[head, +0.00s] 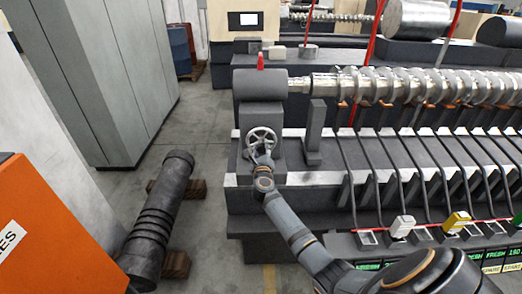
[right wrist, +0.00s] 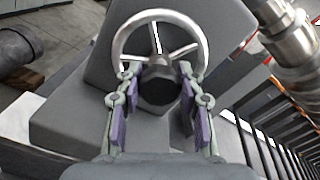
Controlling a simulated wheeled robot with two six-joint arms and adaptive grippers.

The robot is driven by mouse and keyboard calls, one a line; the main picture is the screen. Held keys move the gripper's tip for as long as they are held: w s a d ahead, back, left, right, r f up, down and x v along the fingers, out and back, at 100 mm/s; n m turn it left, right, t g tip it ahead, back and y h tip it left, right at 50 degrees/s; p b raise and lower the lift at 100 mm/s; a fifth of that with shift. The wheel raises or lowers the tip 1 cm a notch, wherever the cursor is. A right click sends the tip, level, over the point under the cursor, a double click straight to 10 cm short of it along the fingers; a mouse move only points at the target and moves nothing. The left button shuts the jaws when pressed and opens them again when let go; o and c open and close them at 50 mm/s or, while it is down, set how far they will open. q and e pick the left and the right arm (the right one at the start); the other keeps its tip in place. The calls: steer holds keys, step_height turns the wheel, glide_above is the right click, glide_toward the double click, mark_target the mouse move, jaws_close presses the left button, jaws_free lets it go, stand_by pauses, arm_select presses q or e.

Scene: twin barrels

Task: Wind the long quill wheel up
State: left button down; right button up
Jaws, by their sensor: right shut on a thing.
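The quill wheel is a silver spoked handwheel (head: 262,134) on the front of a grey block at the near left end of the long machine. It also shows in the right wrist view (right wrist: 203,42), with a dark hub at its middle. My right gripper (head: 262,158) reaches the lower part of the wheel. In the right wrist view my gripper's purple-padded fingers (right wrist: 158,92) lie on both sides of the dark hub and are shut on the wheel; the exact contact is partly hidden. My left gripper is not in view.
Above the wheel is a dark cylinder housing (head: 259,84) with a long silver screw (head: 430,86) running right. A grey upright post (head: 315,127) stands close right of the wheel. A dark ribbed barrel (head: 157,215) lies on wooden blocks on the floor. An orange cabinet (head: 45,235) stands at left.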

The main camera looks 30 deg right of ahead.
steer(key=shift+f+m, duration=0.15)
steer(key=shift+m, duration=0.45)
steer(key=o, duration=1.2)
steer(key=shift+s, duration=0.1)
steer(key=v, duration=1.2)
steer(key=shift+d, duration=0.1)
